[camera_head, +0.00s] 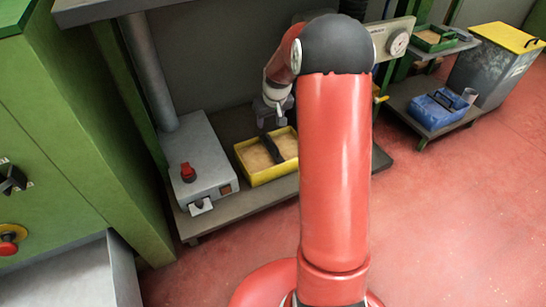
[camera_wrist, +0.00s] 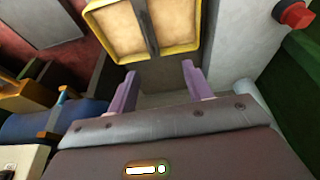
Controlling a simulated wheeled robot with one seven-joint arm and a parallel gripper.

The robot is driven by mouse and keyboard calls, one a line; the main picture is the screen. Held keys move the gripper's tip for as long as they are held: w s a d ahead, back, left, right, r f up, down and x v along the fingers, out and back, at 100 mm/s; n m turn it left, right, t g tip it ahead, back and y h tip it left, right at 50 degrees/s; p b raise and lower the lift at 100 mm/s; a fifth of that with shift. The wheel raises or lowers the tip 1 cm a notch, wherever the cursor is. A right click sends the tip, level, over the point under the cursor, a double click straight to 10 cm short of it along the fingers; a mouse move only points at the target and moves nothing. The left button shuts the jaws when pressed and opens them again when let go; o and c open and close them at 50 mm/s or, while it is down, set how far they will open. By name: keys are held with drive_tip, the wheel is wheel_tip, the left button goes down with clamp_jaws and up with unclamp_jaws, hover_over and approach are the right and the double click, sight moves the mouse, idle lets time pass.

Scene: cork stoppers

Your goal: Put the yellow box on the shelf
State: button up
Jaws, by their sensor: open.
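The yellow box (camera_head: 272,174) sits on a low grey shelf (camera_head: 245,204) under the machine. It is open-topped, with tan contents and a dark bar across its middle. My gripper (camera_head: 272,116) is above the back part of the box in the head view. In the wrist view my gripper (camera_wrist: 160,84) shows two purple fingers spread apart with nothing between them. The yellow box (camera_wrist: 178,49) lies just beyond the fingertips there, its far part cut off by the picture edge. My arm hides the shelf's middle in the head view.
A grey control box (camera_head: 205,158) with a red knob stands left of the yellow box. At the right are a green box (camera_head: 432,46) on an upper shelf, a blue box (camera_head: 440,110) on a lower shelf and a grey bin (camera_head: 490,75) with a yellow lid. Red floor is free at front right.

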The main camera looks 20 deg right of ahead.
drive_tip(key=s+a+r+t, duration=0.1)
drive_tip(key=s+a+r, duration=0.5)
drive_tip(key=s+r, duration=0.35)
drive_tip(key=s+a+r, duration=0.6)
drive_tip(key=s+r, duration=0.2)
drive_tip(key=s, duration=0.3)
drive_tip(key=s+a+t, duration=0.1)
drive_tip(key=s+a, duration=0.1)
drive_tip(key=s, duration=1)
drive_tip(key=shift+s+m, duration=0.15)
drive_tip(key=shift+m, duration=0.15)
drive_tip(key=shift+a+r, duration=0.1)
drive_tip(key=shift+r, duration=0.05)
